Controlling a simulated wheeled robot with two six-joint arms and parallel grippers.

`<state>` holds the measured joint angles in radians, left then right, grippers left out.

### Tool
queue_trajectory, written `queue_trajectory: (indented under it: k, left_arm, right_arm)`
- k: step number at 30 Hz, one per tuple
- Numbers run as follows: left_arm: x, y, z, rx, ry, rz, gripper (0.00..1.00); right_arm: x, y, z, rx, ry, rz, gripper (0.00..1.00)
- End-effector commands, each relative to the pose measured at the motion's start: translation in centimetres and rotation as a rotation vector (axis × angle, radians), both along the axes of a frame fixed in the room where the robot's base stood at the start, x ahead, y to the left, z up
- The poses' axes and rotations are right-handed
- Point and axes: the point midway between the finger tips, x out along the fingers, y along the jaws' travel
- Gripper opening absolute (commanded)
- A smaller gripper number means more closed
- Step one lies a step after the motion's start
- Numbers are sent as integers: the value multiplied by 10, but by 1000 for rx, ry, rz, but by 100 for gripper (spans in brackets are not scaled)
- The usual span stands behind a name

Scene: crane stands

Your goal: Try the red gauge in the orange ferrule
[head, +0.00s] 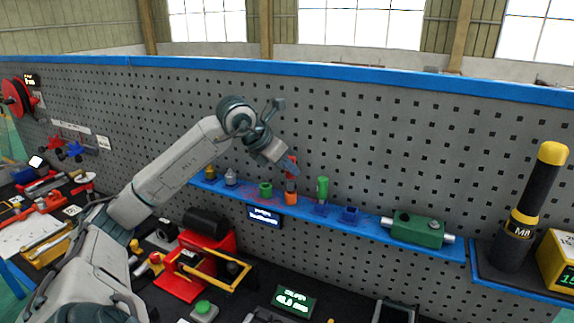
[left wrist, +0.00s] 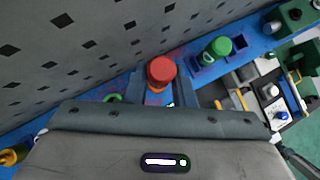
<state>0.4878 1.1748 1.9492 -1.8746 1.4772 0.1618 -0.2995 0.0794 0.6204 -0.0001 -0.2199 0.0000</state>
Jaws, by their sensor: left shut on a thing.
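The red gauge (head: 291,186) is upright, directly over the orange ferrule (head: 291,198) on the blue shelf. My left gripper (head: 290,168) is shut on the red gauge from above. In the left wrist view the round red top of the gauge (left wrist: 161,71) shows at the gripper's tip, with a sliver of the orange ferrule (left wrist: 154,89) beneath it. The gauge's lower end is hidden, so I cannot tell whether it is inside the ferrule or just above it. My right gripper is not in view.
A green gauge (head: 322,187) stands in a blue holder to the right, beside an empty blue holder (head: 349,215). A green ferrule (head: 265,189) is to the left. The blue shelf (head: 376,232) runs along a grey pegboard (head: 400,150). A green block (head: 417,230) sits further right.

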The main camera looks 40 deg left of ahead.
Motion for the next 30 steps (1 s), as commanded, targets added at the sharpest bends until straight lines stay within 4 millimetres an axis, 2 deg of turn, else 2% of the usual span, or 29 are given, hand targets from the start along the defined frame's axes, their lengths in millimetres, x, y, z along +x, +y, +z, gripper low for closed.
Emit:
queue_trajectory:
  k: [20, 30]
  left_arm:
    - [0, 0, -11, 0, 0, 0, 0]
    - [0, 0, -1, 0, 0, 0, 0]
  right_arm:
    - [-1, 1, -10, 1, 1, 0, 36]
    - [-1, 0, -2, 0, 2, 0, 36]
